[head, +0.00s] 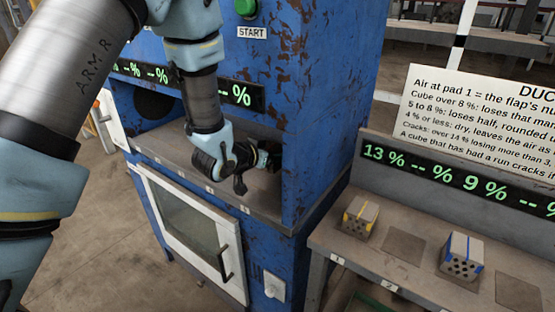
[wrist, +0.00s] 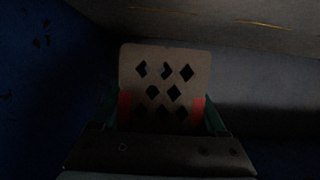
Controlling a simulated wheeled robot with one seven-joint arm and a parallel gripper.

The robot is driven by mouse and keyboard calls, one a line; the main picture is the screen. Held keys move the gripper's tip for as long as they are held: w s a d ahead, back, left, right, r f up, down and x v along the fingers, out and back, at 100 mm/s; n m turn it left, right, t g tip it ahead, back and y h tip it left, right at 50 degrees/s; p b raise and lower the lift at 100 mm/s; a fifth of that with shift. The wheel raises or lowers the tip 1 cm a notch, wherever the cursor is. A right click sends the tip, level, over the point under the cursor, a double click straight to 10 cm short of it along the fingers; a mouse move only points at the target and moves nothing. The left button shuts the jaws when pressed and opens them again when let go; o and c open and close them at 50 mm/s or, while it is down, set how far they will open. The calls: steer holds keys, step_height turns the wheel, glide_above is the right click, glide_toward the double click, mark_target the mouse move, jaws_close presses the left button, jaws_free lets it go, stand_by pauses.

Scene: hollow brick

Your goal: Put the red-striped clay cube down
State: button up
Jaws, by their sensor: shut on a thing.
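The red-striped clay cube (wrist: 163,85) shows in the wrist view as a pale tan face with several dark diamond-shaped holes and red at both lower sides. My gripper (wrist: 162,118) is shut on it, with a greenish finger at each side. In the head view my gripper (head: 268,160) reaches into the right end of the open bay in the blue machine (head: 335,75). The cube is hidden there behind my wrist and in shadow. Whether its underside touches the bay floor (head: 178,150) cannot be told.
The bay's blue side wall stands close on the right. A white-framed glass door (head: 190,235) is below. On the bench at right, a yellow-striped cube (head: 358,215) and a blue-striped cube (head: 461,258) stand beside bare dark pads (head: 403,246). A green START button (head: 246,7) is above.

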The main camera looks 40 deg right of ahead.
mark_target(278, 164)
step_height(278, 164, down, 2)
steer(key=shift+f+p, duration=0.15)
steer(key=shift+p, duration=0.3)
steer(key=shift+s+d+f+p, duration=0.1)
steer(key=shift+d+f+p, duration=0.05)
steer(key=shift+f+p, duration=0.25)
steer(key=shift+f, duration=0.1)
steer(key=shift+f+b, duration=0.4)
steer(key=shift+b, duration=0.1)
steer(key=shift+f, duration=0.15)
steer(key=o, duration=1.3)
steer(key=shift+f, duration=0.1)
